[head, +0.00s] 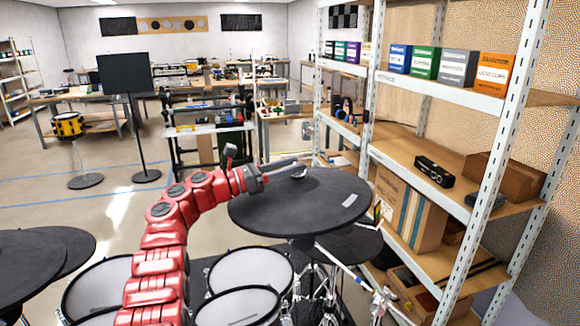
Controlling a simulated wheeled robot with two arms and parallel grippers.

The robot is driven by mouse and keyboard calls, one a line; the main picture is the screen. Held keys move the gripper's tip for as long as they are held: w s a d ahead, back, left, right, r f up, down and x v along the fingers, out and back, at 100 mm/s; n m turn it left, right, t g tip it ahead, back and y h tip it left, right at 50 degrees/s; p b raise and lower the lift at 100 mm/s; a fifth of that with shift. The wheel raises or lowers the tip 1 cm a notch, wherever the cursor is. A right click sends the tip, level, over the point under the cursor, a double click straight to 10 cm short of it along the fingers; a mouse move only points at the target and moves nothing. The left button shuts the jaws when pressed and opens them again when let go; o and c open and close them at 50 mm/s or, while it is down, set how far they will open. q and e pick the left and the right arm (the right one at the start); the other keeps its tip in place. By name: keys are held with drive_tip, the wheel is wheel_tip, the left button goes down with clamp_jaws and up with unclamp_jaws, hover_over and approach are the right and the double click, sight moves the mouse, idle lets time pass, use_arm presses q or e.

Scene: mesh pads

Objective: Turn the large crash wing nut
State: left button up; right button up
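The large crash (300,205) is a wide black cymbal pad on a stand, right of the picture's middle and slightly tilted. Its small pale wing nut (298,174) is at the top centre, partly covered by my gripper. My red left arm rises from the bottom. My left gripper (288,170) reaches from the left just over the pad, its grey fingertips at the wing nut. Whether the fingers press on the nut is too small to tell. My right gripper is not in view.
White drum pads (250,270) stand below the crash, with another black cymbal pad (350,243) lower right. Black pads (40,255) are at the lower left. A metal shelf (480,190) with boxes stands close on the right. Floor is open at the left.

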use_arm(q)
drive_tip(key=o, duration=0.4)
drive_tip(key=b+v, duration=0.3)
drive_tip(key=v, duration=1.3)
drive_tip(key=shift+a, duration=0.1)
drive_tip(key=shift+s+a+b, duration=0.25)
drive_tip(key=shift+a+b, duration=0.05)
drive_tip(key=shift+a, duration=0.2)
